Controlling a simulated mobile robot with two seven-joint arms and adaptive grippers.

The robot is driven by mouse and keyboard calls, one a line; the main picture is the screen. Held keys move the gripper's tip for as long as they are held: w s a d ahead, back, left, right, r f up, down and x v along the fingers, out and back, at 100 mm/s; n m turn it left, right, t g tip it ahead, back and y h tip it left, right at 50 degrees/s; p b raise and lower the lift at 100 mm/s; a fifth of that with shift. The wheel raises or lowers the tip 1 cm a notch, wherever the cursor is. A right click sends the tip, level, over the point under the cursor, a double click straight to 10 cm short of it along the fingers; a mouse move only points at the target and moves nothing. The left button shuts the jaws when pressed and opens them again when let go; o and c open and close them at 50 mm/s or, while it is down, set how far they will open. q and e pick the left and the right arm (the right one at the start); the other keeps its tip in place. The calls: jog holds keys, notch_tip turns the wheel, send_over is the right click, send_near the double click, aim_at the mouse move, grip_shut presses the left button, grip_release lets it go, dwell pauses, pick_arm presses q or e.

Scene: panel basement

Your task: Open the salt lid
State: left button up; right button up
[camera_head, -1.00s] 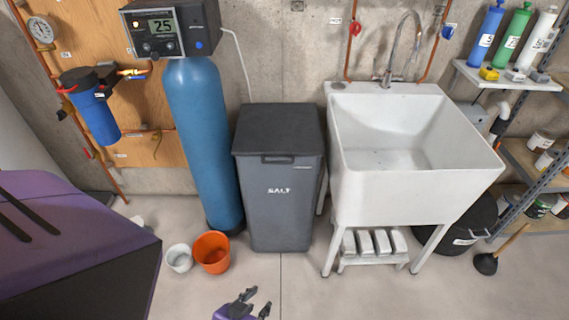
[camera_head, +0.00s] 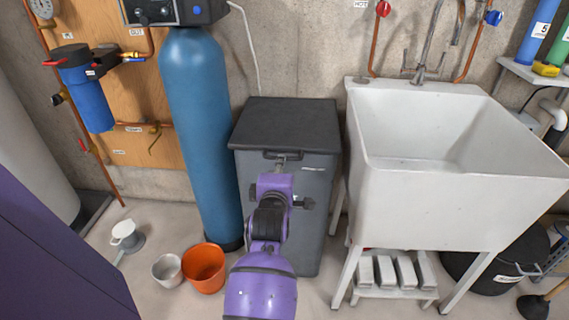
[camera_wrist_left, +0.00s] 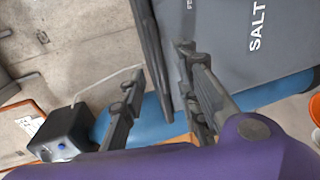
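The grey salt bin (camera_head: 314,205) stands between the blue tank and the sink, its dark lid (camera_head: 286,122) lying flat and closed. A handle (camera_head: 270,155) runs along the lid's front edge. My left gripper (camera_head: 281,163) is at the front of the bin, right by this handle, and covers part of it and the SALT lettering. In the left wrist view the two fingers of the gripper (camera_wrist_left: 160,62) are apart, with the dark lid edge (camera_wrist_left: 146,40) near and between their tips. I cannot tell whether they touch it. My right gripper is not in view.
The blue tank (camera_head: 203,140) stands close left of the bin, and the white sink (camera_head: 450,205) close right. An orange bucket (camera_head: 204,270) and a small white bucket (camera_head: 168,270) are on the floor at the left. A wall is behind.

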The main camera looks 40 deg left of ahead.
pick_arm(q)
jog(key=x, duration=0.7)
jog(key=shift+b, duration=0.35)
grip_shut()
